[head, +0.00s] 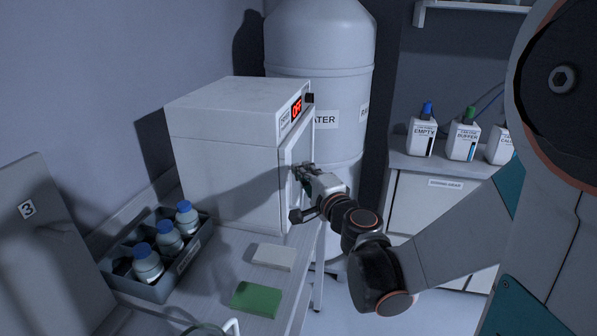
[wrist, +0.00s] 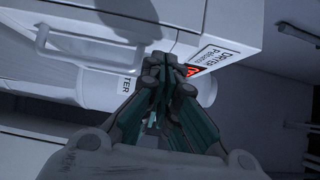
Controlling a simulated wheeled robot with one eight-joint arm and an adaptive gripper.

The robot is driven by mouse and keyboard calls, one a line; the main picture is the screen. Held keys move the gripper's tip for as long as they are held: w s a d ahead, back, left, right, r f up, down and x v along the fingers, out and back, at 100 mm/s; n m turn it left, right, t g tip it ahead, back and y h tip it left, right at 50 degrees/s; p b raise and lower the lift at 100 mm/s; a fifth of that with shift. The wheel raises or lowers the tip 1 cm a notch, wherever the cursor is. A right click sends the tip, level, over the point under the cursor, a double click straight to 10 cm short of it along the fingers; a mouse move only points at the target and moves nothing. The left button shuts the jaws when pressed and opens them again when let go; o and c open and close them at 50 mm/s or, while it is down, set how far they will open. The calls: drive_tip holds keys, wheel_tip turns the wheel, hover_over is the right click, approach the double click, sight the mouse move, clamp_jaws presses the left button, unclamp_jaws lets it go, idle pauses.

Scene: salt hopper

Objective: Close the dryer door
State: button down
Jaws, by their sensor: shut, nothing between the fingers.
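The dryer (head: 222,150) is a white box on the bench, with a red lit display (head: 297,107) above its door. The dryer door (head: 296,150) is seen edge-on on its right side in the head view. It stands close to the dryer front; I cannot tell whether a narrow gap is left. My gripper (head: 300,172) is at the door's outer face, partly hiding it. In the wrist view my gripper (wrist: 156,62) has its fingers together and empty, beside the door. A pale bar handle (wrist: 85,62) shows left of the fingers; contact is unclear.
A large water tank (head: 320,60) stands behind the dryer. A grey crate with blue-capped bottles (head: 190,262), a white block (head: 273,257) and a green block (head: 256,299) are on the bench. Labelled bottles (head: 462,141) stand on the right counter.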

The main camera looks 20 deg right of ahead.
drive_tip(key=s+a+n+g+y+p, duration=0.1)
drive_tip(key=s+a+n+g+y, duration=0.15)
drive_tip(key=s+a+n, duration=0.45)
drive_tip(key=s+a+n+g+y+p, duration=0.1)
drive_tip(key=s+a+n+g+y, duration=0.3)
drive_tip(key=a, duration=0.6)
drive_tip(key=s+d+f+n+g+h, duration=0.2)
drive_tip(key=s+d+n+h, duration=0.1)
drive_tip(key=s, duration=0.3)
drive_tip(key=s+d+f+n+g+h, duration=0.2)
drive_tip(key=s+d+f+n+h, duration=0.1)
drive_tip(key=s, duration=0.4)
drive_tip(key=shift+d+n, duration=0.5)
drive_tip(key=shift+d, duration=0.4)
drive_tip(key=c, duration=2.3)
unclamp_jaws()
drive_tip(key=shift+h, duration=0.25)
